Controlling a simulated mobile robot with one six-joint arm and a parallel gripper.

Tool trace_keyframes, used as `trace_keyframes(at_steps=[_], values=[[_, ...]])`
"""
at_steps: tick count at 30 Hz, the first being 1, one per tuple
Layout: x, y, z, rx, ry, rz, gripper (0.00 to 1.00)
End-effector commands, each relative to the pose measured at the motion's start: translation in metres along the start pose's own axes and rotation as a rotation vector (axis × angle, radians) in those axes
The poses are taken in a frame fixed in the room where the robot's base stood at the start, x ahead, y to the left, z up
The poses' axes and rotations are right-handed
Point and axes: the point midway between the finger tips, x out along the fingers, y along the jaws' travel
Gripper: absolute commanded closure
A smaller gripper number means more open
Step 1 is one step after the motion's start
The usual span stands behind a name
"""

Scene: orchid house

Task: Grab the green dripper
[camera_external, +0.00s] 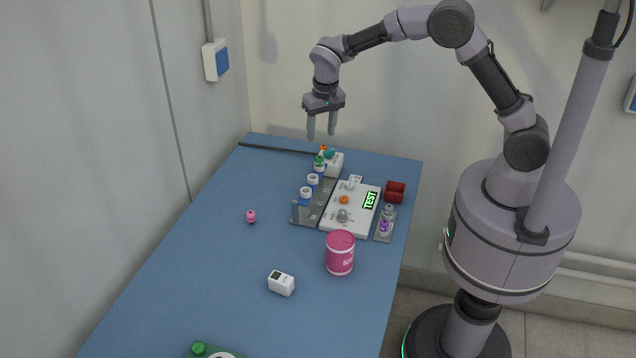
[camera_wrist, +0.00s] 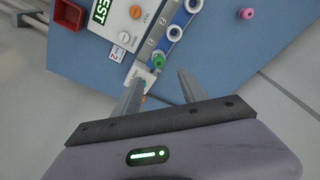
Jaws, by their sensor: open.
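My gripper (camera_external: 321,136) is open and empty, fingers pointing down, above the far end of the table. It is higher than the dripper and apart from it. In the wrist view the dripper appears just beyond the gap between my fingertips (camera_wrist: 161,77). The lower part of the dripper is hard to make out.
A white TEST device (camera_external: 350,215) and dark red bin (camera_external: 395,192) are to the right. A pink dripper (camera_external: 251,216), pink can (camera_external: 340,254) and white timer-like box (camera_external: 281,283) stand apart.

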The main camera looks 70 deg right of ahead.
Motion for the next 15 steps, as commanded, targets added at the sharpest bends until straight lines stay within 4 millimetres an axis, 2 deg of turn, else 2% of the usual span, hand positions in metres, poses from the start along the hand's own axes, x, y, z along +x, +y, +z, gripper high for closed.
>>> trace_keyframes(at_steps=[1,3,11,15], values=[[0.019,0.001,0.001,0.0,-0.003,0.002,0.5],[0.034,0.001,0.001,0.0,-0.002,0.002,0.5],[0.061,0.001,0.001,-0.001,-0.001,0.0,0.5],[0.09,0.003,0.002,-0.001,-0.002,0.0,0.5]])
